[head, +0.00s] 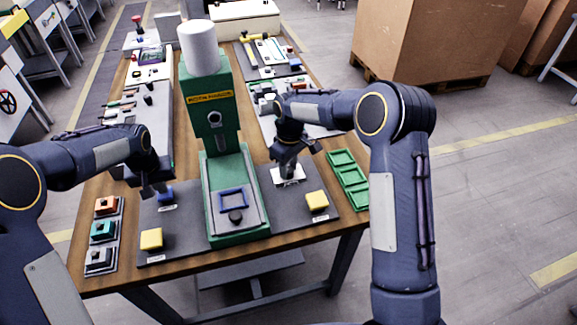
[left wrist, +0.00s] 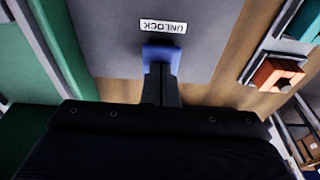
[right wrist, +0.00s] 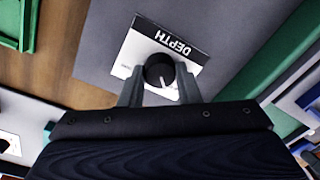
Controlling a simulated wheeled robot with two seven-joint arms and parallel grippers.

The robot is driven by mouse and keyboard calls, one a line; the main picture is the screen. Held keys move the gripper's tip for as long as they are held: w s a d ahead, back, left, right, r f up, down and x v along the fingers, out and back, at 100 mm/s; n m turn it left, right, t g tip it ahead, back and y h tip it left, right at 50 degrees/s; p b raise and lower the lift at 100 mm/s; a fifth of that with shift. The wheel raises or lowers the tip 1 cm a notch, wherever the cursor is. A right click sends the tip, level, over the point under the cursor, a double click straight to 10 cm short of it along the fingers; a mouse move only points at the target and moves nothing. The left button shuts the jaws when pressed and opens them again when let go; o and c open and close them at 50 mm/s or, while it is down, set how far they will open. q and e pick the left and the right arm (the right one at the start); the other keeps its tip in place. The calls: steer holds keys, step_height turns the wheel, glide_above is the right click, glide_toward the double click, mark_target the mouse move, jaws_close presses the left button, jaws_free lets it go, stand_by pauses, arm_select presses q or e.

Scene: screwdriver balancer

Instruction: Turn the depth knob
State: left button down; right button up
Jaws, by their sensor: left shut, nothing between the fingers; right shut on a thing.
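The depth knob (right wrist: 159,72) is black with a white pointer line, on a white plate marked DEPTH (right wrist: 190,50) in the right wrist view. My right gripper (right wrist: 158,88) is shut on the knob, one finger on each side. In the head view my right gripper (head: 287,170) covers the knob, and only the white plate (head: 290,178) shows. My left gripper (left wrist: 161,72) is shut and empty, its fingertips at the blue UNLOCK button (left wrist: 160,56). I cannot tell whether they touch it. The green press (head: 213,110) stands between the two grippers.
Yellow buttons (head: 317,200) sit at the front of the grey panels on both sides. A blue frame (head: 233,198) lies on the press base. Green trays (head: 348,175) are at the table's right, and colored blocks (head: 104,229) at its left. The wooden front edge is clear.

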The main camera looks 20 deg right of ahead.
steer(key=o, duration=1)
steer(key=r, duration=1.2)
steer(key=shift+w+d, duration=0.15)
steer(key=shift+d, duration=0.1)
step_height(320, 180, up, 5)
steer(key=p, duration=0.5)
glide_above(290, 168)
arm_select(q)
step_height(290, 168, up, 7)
arm_select(e)
steer(key=shift+f, duration=0.15)
